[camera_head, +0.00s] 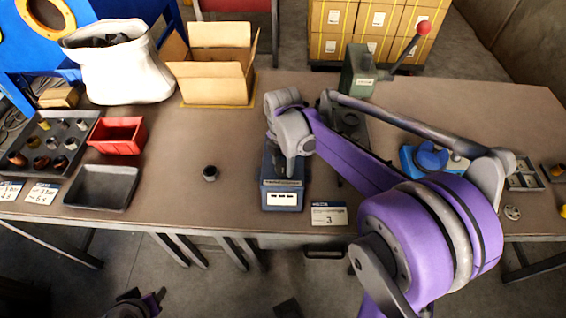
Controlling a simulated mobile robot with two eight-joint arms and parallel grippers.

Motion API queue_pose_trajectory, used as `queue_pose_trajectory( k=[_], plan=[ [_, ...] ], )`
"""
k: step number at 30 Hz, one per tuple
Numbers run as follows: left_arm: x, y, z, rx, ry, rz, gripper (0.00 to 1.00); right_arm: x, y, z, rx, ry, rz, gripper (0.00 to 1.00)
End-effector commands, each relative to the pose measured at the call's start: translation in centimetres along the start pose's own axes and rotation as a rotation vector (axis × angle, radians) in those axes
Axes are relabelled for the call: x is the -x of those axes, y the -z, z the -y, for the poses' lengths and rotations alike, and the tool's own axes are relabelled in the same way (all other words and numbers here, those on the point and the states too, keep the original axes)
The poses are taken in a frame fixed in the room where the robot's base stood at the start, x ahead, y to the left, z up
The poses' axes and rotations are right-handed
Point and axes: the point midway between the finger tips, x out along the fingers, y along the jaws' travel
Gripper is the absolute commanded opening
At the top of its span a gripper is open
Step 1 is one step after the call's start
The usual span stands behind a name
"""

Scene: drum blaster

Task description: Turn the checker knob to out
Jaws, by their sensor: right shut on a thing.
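The checker (282,198) is a blue box with a light label strip on its front, standing near the table's front edge. My right gripper (284,165) reaches down onto its rear top part from the right. It is shut on the checker knob, which the gripper and wrist hide, so the knob's setting cannot be read. A dark part of my left arm's end (136,303) shows at the bottom left edge, below the table; its jaws cannot be made out.
A card marked 3 (328,214) lies right of the checker. A small dark cylinder (210,173) stands to its left. A green press with a red-knobbed lever (360,72) stands behind. A red bin (118,135), black tray (103,188) and cardboard box (214,83) are left.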

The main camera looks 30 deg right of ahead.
Motion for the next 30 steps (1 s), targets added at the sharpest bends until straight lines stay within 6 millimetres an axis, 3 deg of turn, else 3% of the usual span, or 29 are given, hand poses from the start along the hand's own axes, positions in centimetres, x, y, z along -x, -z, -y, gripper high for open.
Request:
queue_pose_trajectory(
  k=[2,3,7,19,30],
  plan=[
    [0.0,0.0,0.0,0.000,0.000,0.000,0.50,0.0,0.0,0.0,0.001,-0.001,0.001,0.01],
    [0.0,0.0,0.0,0.000,0.000,0.000,0.50,0.0,0.0,0.0,0.001,-0.001,0.001,0.62],
    [0.0,0.0,0.0,0.000,0.000,0.000,0.50,0.0,0.0,0.0,0.000,0.000,0.001,0.85],
    [0.1,0.1,0.0,0.000,0.000,0.000,0.50,0.8,0.0,0.0,-0.001,0.000,0.000,0.86],
    [0.7,0.5,0.0,0.000,0.000,-0.003,0.50,7.8,0.0,0.0,0.000,-0.001,0.001,0.86]
  ],
)
